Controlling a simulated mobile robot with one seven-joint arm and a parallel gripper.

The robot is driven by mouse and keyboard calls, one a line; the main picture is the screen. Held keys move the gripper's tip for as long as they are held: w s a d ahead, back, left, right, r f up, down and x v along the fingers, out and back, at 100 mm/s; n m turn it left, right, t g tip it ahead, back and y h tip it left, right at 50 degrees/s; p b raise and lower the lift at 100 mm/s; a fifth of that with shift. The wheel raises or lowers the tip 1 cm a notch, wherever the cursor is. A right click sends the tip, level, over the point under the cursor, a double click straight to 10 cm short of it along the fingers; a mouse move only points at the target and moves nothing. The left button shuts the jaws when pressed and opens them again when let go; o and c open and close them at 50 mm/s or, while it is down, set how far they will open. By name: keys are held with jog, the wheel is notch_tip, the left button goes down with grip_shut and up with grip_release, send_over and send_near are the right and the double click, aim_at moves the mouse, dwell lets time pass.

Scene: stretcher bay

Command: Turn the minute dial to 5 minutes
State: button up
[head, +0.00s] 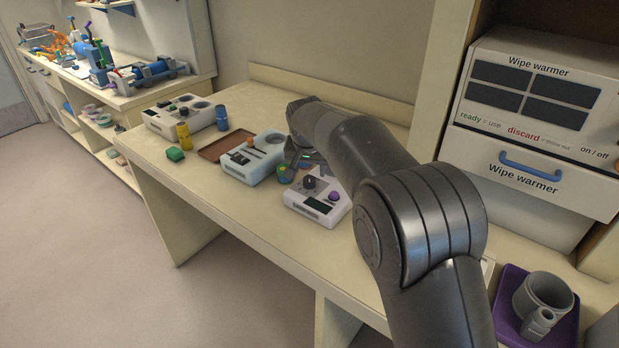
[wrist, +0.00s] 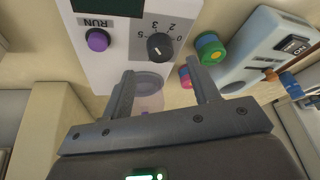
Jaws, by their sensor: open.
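The minute dial is a dark round knob (head: 309,182) on a white timer box (head: 322,217); the box also has a dark screen and a purple button. In the wrist view the dial (wrist: 160,46) shows upside down beside printed numbers, and the purple button (wrist: 97,40) is marked RUN. I cannot tell for sure which number the dial points at. My gripper (wrist: 160,70) is open, its fingers apart and not touching the dial. The dial lies just past the fingertips, between their lines. In the head view my arm partly hides the gripper and the box's back.
A green and yellow round piece (wrist: 210,48) and a pink one (wrist: 185,76) stand beside the box. A pale blue device (head: 254,158) is to the left, with a brown tray (head: 224,146) beyond. A purple tray (head: 508,307) with a grey mug lies at right.

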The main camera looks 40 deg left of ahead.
aim_at(310, 179)
jog(key=x, duration=0.5)
jog(key=shift+w+f, duration=0.1)
jog(key=shift+f, duration=0.15)
jog(key=shift+c, duration=0.4)
